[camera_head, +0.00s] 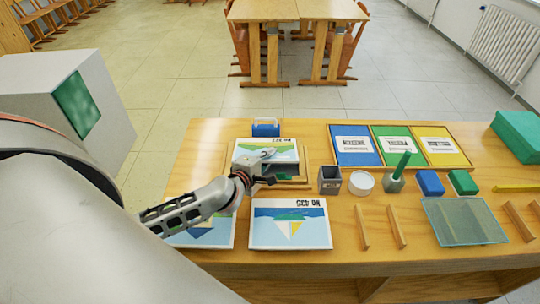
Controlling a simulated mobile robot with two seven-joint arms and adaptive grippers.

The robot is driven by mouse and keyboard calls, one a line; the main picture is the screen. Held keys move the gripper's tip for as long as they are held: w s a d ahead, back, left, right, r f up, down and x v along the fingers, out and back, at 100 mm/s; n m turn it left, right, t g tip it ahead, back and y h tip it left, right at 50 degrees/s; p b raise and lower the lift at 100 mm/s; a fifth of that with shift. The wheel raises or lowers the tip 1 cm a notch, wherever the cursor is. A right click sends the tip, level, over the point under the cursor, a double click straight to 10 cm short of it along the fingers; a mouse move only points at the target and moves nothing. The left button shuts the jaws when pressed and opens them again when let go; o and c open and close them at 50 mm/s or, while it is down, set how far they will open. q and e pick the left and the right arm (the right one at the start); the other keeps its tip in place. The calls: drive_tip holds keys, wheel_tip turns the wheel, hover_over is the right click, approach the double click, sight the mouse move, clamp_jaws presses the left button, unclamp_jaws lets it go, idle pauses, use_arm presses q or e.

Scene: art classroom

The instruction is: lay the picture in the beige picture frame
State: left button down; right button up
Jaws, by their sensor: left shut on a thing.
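My right gripper is not in view.
Two more pictures lie at the front, one with a sailboat (290,233), the other (208,233) partly behind my left arm. A blue box (266,128) stands behind the frame.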

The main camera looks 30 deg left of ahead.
use_arm(q)
drive_tip(key=shift+s+f, duration=0.2)
drive_tip(key=shift+f, duration=0.25)
drive_tip(key=shift+a+f+p, duration=0.1)
drive_tip(key=shift+a+p, duration=0.05)
drive_tip(key=shift+p, duration=1.35)
idle(1.6)
drive_tip(key=shift+d, duration=0.2)
drive_tip(key=c, duration=2)
unclamp_jaws()
drive_tip(key=shift+w+r, duration=0.1)
drive_tip(key=shift+r, duration=0.15)
drive_tip(key=v, duration=1.2)
